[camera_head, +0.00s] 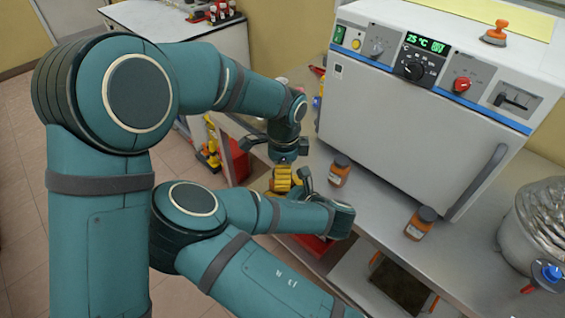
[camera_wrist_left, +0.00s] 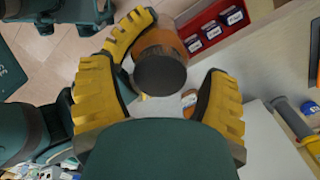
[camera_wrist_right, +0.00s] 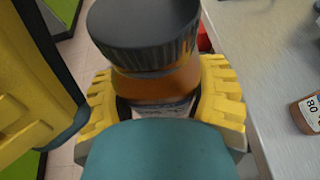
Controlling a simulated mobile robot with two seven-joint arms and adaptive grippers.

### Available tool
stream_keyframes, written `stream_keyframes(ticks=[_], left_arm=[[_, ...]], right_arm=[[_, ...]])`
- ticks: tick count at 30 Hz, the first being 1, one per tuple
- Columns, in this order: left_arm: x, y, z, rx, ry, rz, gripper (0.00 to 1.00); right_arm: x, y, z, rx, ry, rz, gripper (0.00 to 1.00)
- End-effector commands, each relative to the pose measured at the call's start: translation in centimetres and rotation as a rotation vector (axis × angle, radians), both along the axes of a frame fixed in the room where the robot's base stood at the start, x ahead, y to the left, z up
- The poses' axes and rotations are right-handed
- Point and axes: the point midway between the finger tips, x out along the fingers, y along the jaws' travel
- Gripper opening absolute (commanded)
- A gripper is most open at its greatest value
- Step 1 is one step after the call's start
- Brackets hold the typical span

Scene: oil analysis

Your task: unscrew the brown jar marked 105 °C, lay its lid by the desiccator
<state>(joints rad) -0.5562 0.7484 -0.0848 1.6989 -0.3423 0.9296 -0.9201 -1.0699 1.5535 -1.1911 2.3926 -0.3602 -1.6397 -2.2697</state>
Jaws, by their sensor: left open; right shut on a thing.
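A brown jar (camera_wrist_right: 160,84) with a dark ribbed lid (camera_wrist_right: 143,30) is gripped below its lid by my right gripper (camera_head: 292,182), whose yellow fingers close on both sides of it. Its label is mostly hidden and I cannot read its mark. My left gripper (camera_head: 282,158) is open, directly over this jar. The lid is on the jar. A large round vessel (camera_head: 540,225) at the right edge, with a blue knob, may be the desiccator.
Two other brown jars with dark lids, one nearer the arms (camera_head: 340,170) and one further right (camera_head: 421,223), stand on the grey bench (camera_head: 378,215). A white oven (camera_head: 420,100) stands behind them. Bench between the right jar and round vessel is clear.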

Motion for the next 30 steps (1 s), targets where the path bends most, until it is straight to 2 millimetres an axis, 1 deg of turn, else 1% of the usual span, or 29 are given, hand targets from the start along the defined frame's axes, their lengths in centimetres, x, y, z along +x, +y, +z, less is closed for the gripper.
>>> stream_keyframes(ticks=[8,11,12,13,14,15,21,27,30], left_arm=[[0.00,0.01,-0.16,0.000,0.000,0.000,0.77],[-0.01,0.01,-0.15,0.000,0.000,0.000,0.46],[-0.01,0.01,-0.14,0.000,0.000,0.000,0.32],[0.00,0.01,-0.14,0.000,0.000,0.000,0.21],[-0.01,0.01,-0.14,0.000,0.000,0.000,0.11],[-0.01,0.01,-0.13,0.000,0.000,0.000,0.03],[-0.01,-0.01,-0.13,0.000,-0.001,0.015,0.03],[-0.04,-0.05,-0.11,0.004,-0.007,0.195,0.03],[-0.03,-0.03,-0.12,0.005,-0.009,0.240,0.03]], right_arm=[[0.02,0.00,0.05,0.001,-0.001,0.000,0.00],[0.02,0.01,0.05,0.001,-0.001,0.000,0.00],[0.02,0.00,0.05,0.001,-0.001,0.000,0.00],[0.02,0.00,0.05,0.001,-0.001,0.000,0.00],[0.02,0.00,0.05,0.001,-0.001,0.000,0.00],[0.02,0.00,0.05,0.001,-0.001,0.000,0.00],[0.02,0.00,0.05,0.001,-0.001,0.000,0.00],[0.02,0.01,0.05,0.001,-0.001,0.000,0.00],[0.02,0.01,0.05,0.001,-0.001,0.000,0.00]])
